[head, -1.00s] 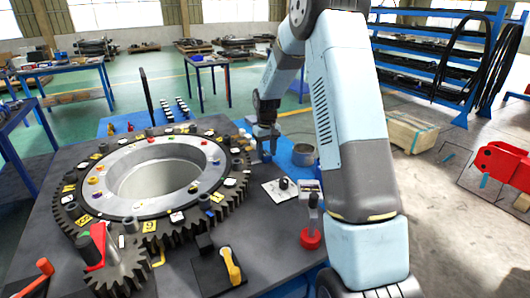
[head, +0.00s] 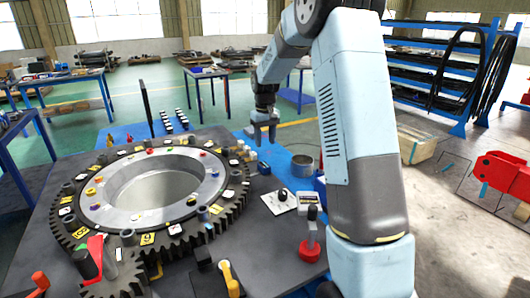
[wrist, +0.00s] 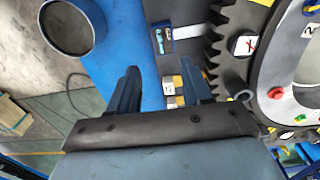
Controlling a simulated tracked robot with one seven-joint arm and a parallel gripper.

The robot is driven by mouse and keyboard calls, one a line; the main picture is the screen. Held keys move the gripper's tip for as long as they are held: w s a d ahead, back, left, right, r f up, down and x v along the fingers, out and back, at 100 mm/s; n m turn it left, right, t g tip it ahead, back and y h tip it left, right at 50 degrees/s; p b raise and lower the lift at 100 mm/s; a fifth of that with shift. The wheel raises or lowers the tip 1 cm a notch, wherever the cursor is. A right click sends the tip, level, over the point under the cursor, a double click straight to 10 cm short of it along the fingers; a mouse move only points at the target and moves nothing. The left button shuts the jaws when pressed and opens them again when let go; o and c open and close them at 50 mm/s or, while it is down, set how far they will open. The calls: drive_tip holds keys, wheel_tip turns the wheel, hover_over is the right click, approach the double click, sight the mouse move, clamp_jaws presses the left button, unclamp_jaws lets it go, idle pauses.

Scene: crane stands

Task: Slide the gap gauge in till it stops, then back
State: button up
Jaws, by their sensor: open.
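My gripper (head: 263,140) is open and empty, hanging above the blue mat behind the large gear ring (head: 68,224). In the wrist view its two dark blue fingers (wrist: 160,88) stand apart, with small silver-and-yellow blocks (wrist: 171,84) below and between them. The toothed rim of the gear ring (wrist: 232,88) is to the right of the fingers. I cannot tell which piece is the gap gauge.
A round metal cup (head: 302,168) stands right of the gripper; its open top shows in the wrist view (wrist: 92,18). A white sheet with a black knob (head: 279,203) and a red-based tool (head: 310,247) are nearer. Upright pegs stand on the gear ring.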

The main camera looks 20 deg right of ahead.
drive_tip(key=shift+r, duration=1.8)
drive_tip(key=s+a+r+m+t, duration=0.1)
drive_tip(key=s+r, duration=0.5)
drive_tip(key=s, duration=0.3)
drive_tip(key=s+a+r+t, duration=0.1)
drive_tip(key=s+r+t, duration=0.1)
drive_tip(key=s+r, duration=0.6)
drive_tip(key=s+a+f+m+t, duration=0.1)
drive_tip(key=s+f+t, duration=0.1)
drive_tip(key=s, duration=2.1)
drive_tip(key=shift+s+f+t, duration=0.2)
drive_tip(key=shift+s+t, duration=0.1)
drive_tip(key=shift+s, duration=0.05)
